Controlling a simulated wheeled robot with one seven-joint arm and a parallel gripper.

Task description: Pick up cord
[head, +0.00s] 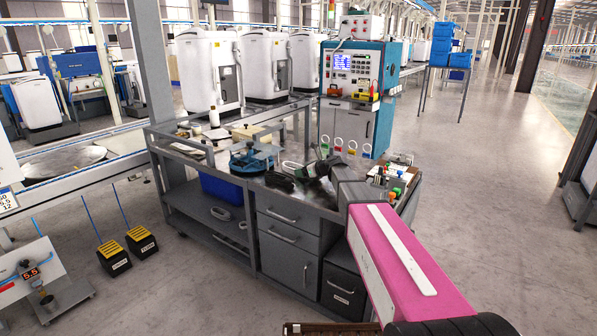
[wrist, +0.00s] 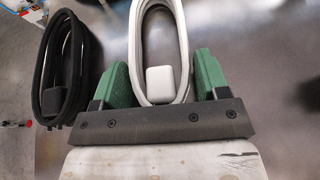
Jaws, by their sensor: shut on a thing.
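A coiled white cord (wrist: 160,85) with a blocky white plug lies between the two green fingers of my gripper (wrist: 165,70) in the wrist view. My gripper is shut on this white cord near its plug end; the loop extends past the top of the picture. A coiled black cord (wrist: 68,97) with a black block lies to the left, apart from the fingers. In the head view, the black cord (head: 279,182) is on the grey workbench (head: 300,202), with my gripper (head: 308,169) low over the bench top. The exact finger contact is hidden there.
A blue round fixture (head: 250,160) stands left of the cords on the bench. A teal test cabinet (head: 358,100) stands behind it. Small coloured parts (head: 396,180) lie at the bench's right end. The floor to the right is clear.

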